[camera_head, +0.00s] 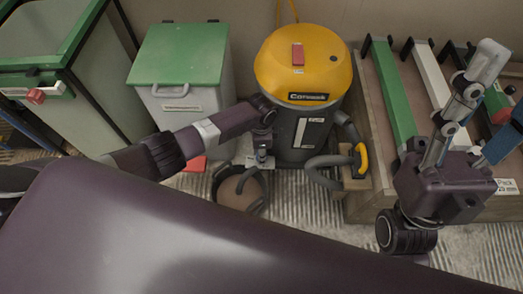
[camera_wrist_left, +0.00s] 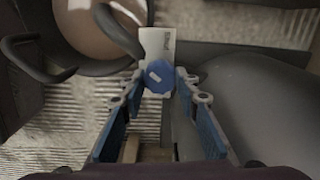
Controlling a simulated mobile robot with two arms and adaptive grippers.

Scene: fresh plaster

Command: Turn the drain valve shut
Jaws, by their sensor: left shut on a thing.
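The drain valve shows in the left wrist view as a blue knob (camera_wrist_left: 157,78) with a small white mark on top, beside a white label (camera_wrist_left: 158,43). It is low at the foot of the yellow and dark vacuum (camera_head: 304,70). My left gripper (camera_head: 262,155) reaches down there, and its blue fingers (camera_wrist_left: 158,90) are shut on the knob, one on each side. In the head view the gripper largely hides the knob. My right gripper (camera_head: 490,110) is raised at the right, away from the valve, with its fingers apart and nothing between them.
A black bucket (camera_head: 218,181) with tan contents stands just left of the valve. A grey hose (camera_head: 325,163) curves at its right. A green-lidded bin (camera_head: 180,55) stands behind left. A wooden crate (camera_head: 362,208) with long bars is at right. Ridged floor (camera_head: 300,215) shows in front.

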